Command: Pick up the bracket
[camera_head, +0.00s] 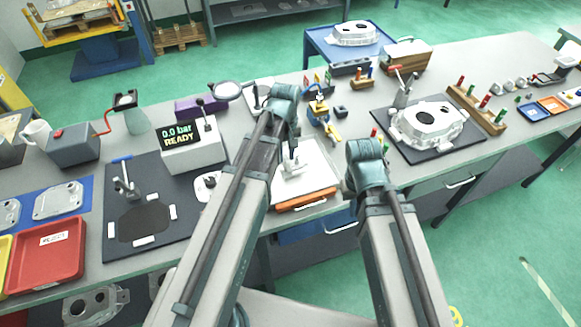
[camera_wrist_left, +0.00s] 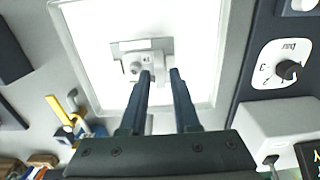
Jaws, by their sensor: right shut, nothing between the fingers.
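The bracket (camera_wrist_left: 155,60) is a small pale grey metal part with a round boss and a flat plate. It lies on a bright white lit panel (camera_wrist_left: 90,30). In the head view the panel (camera_head: 318,172) has an orange front edge, and my left gripper (camera_head: 292,160) stands over it, partly covering the bracket. In the left wrist view my left gripper (camera_wrist_left: 161,72) has its two dark fingers apart, tips over the bracket; contact cannot be told. My right gripper (camera_head: 348,187) is right of the panel, its fingers mostly hidden by my right wrist.
A display box (camera_head: 193,146) and a dark mat (camera_head: 180,190) are left of the panel. A blue-and-yellow clamp (camera_head: 322,118) stands behind it. A large casting (camera_head: 430,120) lies on a dark mat at the right. A red tray (camera_head: 48,254) is at the front left.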

